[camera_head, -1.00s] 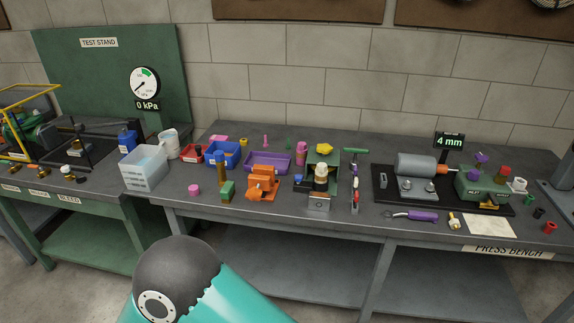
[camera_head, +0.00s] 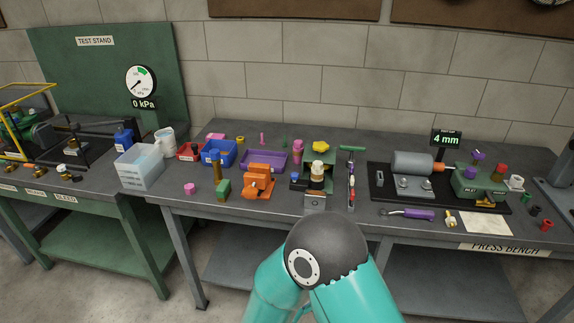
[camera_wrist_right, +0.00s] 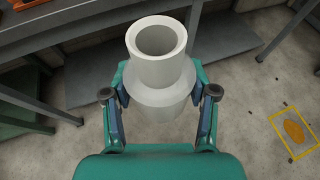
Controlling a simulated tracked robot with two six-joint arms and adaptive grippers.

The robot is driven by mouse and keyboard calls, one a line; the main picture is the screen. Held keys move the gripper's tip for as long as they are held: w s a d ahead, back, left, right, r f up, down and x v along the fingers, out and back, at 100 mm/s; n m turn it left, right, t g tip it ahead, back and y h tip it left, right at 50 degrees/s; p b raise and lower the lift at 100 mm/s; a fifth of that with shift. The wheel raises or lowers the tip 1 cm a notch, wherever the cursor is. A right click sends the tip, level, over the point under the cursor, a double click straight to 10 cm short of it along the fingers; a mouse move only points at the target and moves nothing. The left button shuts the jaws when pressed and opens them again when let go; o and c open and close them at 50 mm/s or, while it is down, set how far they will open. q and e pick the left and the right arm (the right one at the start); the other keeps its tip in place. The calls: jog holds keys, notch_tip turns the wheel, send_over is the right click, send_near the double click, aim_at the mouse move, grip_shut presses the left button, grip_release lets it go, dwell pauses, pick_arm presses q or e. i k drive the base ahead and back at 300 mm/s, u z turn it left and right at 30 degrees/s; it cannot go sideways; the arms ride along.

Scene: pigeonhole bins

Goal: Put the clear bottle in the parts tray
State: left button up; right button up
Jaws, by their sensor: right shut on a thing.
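My right gripper (camera_wrist_right: 160,106) is shut on a pale, whitish bottle (camera_wrist_right: 160,70) with a round open neck, which looks like the clear bottle. The bottle's mouth faces the wrist camera, and its lower part is hidden. In the right wrist view it is held clear of the bench, with floor behind it. The head view does not show the gripper or this bottle. A shallow purple tray (camera_head: 250,165), a blue bin (camera_head: 232,160) and a red bin (camera_head: 183,157) stand at the back of the bench. I cannot tell which is the parts tray. My left gripper is not in view.
A translucent bin (camera_head: 142,178) and a white jug (camera_head: 168,145) stand on the left. A motor rig (camera_head: 412,163) stands to the right. The bench's front edge (camera_wrist_right: 110,12) crosses the wrist view.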

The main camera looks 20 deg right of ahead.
aim_at(264, 161)
jog(key=z, duration=0.1)
jog(key=i, duration=1)
jog(key=u, duration=0.05)
